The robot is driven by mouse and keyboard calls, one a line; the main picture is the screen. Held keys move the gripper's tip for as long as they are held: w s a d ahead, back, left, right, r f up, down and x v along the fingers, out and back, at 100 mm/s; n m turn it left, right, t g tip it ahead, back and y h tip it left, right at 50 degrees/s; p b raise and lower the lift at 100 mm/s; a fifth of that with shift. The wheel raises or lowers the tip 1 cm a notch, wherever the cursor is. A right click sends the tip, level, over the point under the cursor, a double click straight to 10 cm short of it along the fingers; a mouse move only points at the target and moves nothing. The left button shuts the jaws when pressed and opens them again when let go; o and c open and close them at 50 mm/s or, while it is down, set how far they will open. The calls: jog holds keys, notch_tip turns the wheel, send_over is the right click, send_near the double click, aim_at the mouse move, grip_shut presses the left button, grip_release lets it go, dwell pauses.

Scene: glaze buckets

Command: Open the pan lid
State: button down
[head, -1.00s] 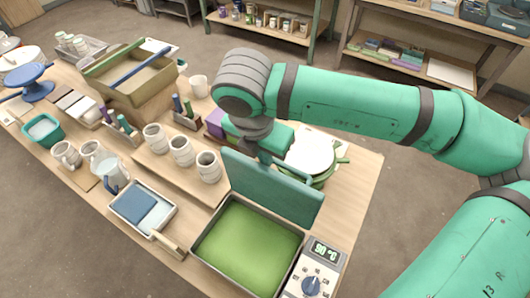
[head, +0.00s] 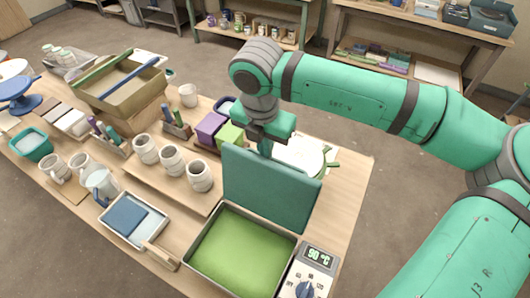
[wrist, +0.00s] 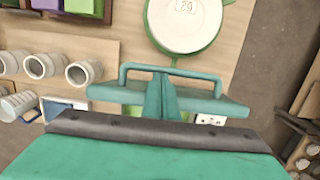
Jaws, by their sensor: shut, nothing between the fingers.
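The pan (head: 190,250) is a square grey tray with green glaze (head: 240,248) inside, at the front of the table. Its teal lid (head: 268,190) stands up along the pan's far edge, and the pan is uncovered. In the wrist view the lid (wrist: 105,94) is nearly edge-on, with its bar handle (wrist: 140,66) on the far side. My gripper (wrist: 162,88) is shut and empty, its fingers by the handle bar and lid; I cannot tell whether they touch. In the head view my fingers (head: 266,148) are partly hidden behind the lid's top edge.
A control box (head: 312,268) reading 90 °C adjoins the pan on the right. Several mugs (head: 172,160) stand on a board to the left, with purple (head: 211,128) and green blocks behind. A round white-topped green pan (wrist: 185,22) lies beyond the lid.

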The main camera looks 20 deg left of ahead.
notch_tip(320, 180, up, 10)
dwell(0.6)
